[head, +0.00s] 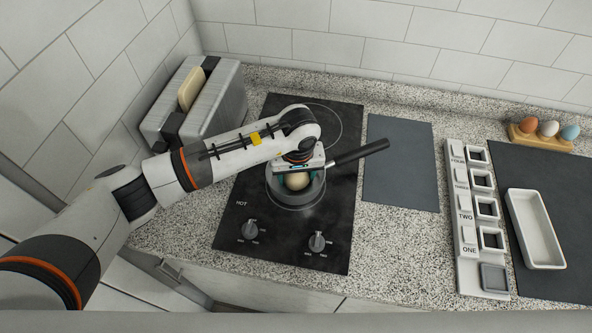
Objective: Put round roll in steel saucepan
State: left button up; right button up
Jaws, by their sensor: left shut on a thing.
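The steel saucepan (304,198) stands on the black cooktop, over the front burner, with its dark handle pointing up and right. The round roll (297,182) is a pale tan ball within the saucepan's rim. My left gripper (297,177) points down over the saucepan and is shut on the roll. The gripper hides the roll's upper part, and I cannot tell whether the roll touches the pan's bottom. My right gripper is not in view.
A toaster (215,105) with bread stands left of the cooktop (338,238). A dark grey mat (400,165) lies right of it. Further right are a labelled rack (468,272), a white tray (517,205) and coloured eggs in a wooden holder (540,142).

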aim_at(297, 178)
pick_arm(q)
jog(key=shift+f, duration=0.1)
jog(key=o, duration=0.9)
jog(key=shift+o, duration=0.7)
jog(key=shift+r, duration=0.3)
notch_tip(297, 178, up, 12)
jog(key=s+b, duration=0.1)
jog(key=b, duration=0.3)
jog(key=shift+s+f, duration=0.15)
jog(key=shift+s, duration=0.05)
